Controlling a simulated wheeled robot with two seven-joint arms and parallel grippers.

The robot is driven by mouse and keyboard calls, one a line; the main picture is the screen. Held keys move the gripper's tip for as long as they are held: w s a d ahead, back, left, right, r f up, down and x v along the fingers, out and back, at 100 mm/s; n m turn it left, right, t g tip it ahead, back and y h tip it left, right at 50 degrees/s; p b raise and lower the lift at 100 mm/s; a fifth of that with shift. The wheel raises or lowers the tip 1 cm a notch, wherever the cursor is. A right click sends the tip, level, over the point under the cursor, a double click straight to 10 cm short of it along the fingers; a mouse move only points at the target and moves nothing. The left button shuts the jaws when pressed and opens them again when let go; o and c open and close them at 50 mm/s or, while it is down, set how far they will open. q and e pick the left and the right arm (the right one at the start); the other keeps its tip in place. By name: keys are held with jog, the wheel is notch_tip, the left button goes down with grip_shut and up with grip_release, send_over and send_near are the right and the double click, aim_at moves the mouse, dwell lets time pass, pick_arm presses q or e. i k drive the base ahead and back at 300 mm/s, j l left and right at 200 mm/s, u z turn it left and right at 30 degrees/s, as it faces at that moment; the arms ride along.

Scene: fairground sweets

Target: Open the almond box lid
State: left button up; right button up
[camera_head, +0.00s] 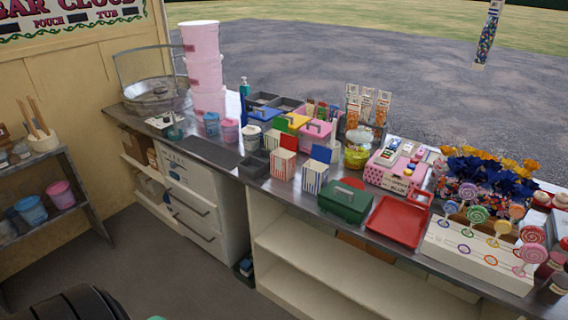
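No label that reads almond is legible, so I cannot tell which box is the almond box. A green box (344,203) with a handle on its closed top stands at the counter's front edge. Neither of my grippers shows in the view.
A red tray (398,221) lies right of the green box. Stacked pink tubs (205,72) stand at the left. Open shelves (335,277) are below.

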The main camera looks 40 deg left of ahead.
aim_at(264, 114)
jog(key=u, duration=1.3)
jog(key=i+j+z, duration=0.4)
jog(key=i, duration=0.15)
